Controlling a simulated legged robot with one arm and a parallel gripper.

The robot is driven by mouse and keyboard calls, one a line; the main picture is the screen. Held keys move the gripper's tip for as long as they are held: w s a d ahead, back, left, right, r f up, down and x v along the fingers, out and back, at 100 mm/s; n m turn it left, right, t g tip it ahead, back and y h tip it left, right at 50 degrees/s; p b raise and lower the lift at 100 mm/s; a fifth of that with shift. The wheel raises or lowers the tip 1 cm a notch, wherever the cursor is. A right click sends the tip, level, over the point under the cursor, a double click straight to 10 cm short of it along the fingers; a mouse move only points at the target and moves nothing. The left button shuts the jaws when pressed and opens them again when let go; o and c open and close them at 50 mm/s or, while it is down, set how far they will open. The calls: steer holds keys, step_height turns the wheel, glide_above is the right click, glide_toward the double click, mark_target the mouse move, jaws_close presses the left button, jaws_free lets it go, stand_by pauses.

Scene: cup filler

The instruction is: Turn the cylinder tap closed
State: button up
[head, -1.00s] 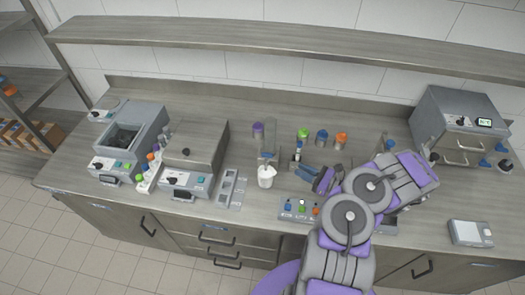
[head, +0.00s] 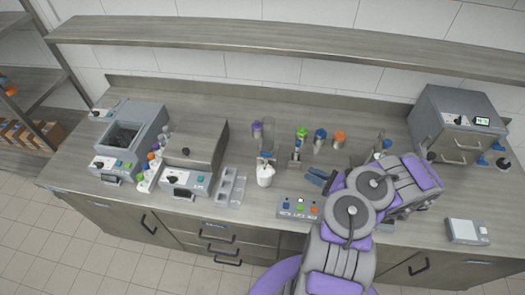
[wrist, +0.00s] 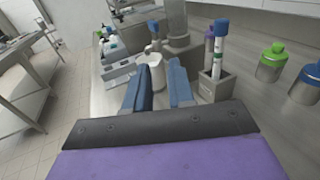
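A tall clear cylinder (head: 268,132) stands behind a white cup (head: 264,173) near the middle of the bench. In the wrist view the cylinder's grey lower part (wrist: 180,42) shows, with a small pale tap (wrist: 152,44) over the cup (wrist: 156,72). Whether the tap is open or closed is too small to tell. My gripper (head: 316,177) is to the right of the cup in the head view, apart from it. In the wrist view my gripper's two blue fingers (wrist: 160,66) are spread and empty, pointing toward the cup and tap.
A grey rack (wrist: 214,87) with a blue-capped tube (wrist: 219,48) stands close right of my fingers. Capped jars (head: 320,139) stand behind. A button panel (head: 299,207) lies at the front edge. Boxy devices (head: 190,155) stand at the left.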

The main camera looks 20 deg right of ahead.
steer(key=shift+a, duration=0.1)
stand_by(0.3)
steer(key=b+v, duration=0.1)
steer(key=v, duration=1.6)
steer(key=shift+s, duration=0.15)
steer(key=shift+f, duration=0.1)
